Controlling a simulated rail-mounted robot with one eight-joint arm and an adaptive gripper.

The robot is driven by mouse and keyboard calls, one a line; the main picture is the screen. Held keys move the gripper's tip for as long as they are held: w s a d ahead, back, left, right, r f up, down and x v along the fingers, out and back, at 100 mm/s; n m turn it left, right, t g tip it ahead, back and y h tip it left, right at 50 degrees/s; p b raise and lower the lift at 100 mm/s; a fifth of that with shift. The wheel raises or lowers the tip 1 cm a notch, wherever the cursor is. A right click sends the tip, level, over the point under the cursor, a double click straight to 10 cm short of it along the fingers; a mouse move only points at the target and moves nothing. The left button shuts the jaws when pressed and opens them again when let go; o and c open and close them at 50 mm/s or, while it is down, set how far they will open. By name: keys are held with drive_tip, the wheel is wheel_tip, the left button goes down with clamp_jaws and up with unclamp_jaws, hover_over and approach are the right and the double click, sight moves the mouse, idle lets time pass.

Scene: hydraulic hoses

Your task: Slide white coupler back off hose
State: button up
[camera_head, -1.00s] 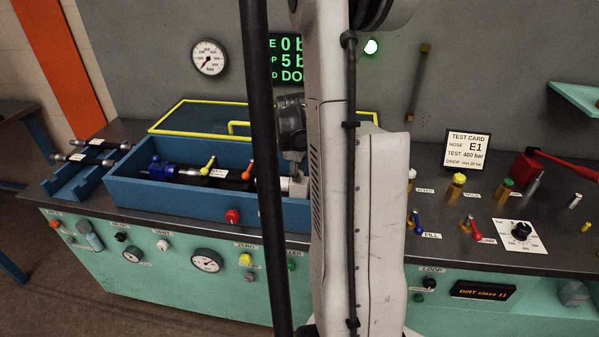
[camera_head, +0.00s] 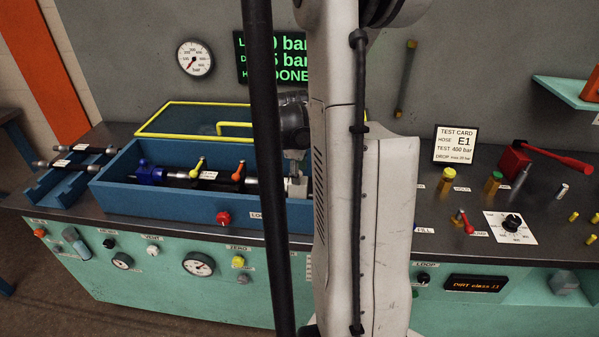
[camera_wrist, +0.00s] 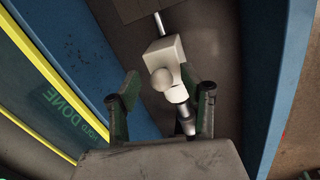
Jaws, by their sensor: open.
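The white coupler (camera_wrist: 165,60) is a pale block with a round knob and a white collar in the wrist view. A grey metal hose end (camera_wrist: 186,122) lies in line with the collar. My gripper (camera_wrist: 170,86) is open, with one finger on each side of the coupler's knob and collar. The right finger is close to the collar; contact cannot be told. In the head view the coupler (camera_head: 299,187) sits at the right of the visible trough, below my gripper (camera_head: 296,168). The dark hose (camera_head: 176,175) lies along the trough, partly hidden by a black pole.
A yellow lever (camera_head: 197,166) and an orange lever (camera_head: 238,172) stand over the hose. A blue coupler (camera_head: 150,174) is at the left end.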

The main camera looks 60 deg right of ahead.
wheel_tip(320, 180, up, 11)
drive_tip(key=a, duration=0.2)
drive_tip(key=shift+s+r, duration=0.2)
drive_tip(key=shift+s, duration=0.1)
drive_tip(key=shift+a, duration=0.15)
idle(0.4)
drive_tip(key=w+a+r+n+t+b, duration=0.1)
drive_tip(key=w+a, duration=0.2)
drive_tip(key=a, duration=0.8)
drive_tip(key=w+a+r+t, duration=0.2)
drive_tip(key=w+a, duration=0.1)
drive_tip(key=a, duration=0.8)
drive_tip(key=s+a+f+m+t+y+b, duration=0.15)
drive_tip(key=s+a, duration=0.25)
drive_tip(key=a, duration=0.6)
drive_tip(key=s+a+f+m+t+y+b, duration=0.1)
drive_tip(key=s+a+m+t, duration=0.2)
drive_tip(key=a, duration=0.6)
wheel_tip(320, 180, down, 20)
drive_tip(key=s+b, duration=0.1)
drive_tip(key=b, duration=1.8)
drive_tip(key=shift+s+r+g, duration=0.15)
drive_tip(key=shift+r+g, duration=0.05)
drive_tip(key=shift+g, duration=0.25)
drive_tip(key=shift+a+n, duration=0.1)
drive_tip(key=shift+n, duration=0.15)
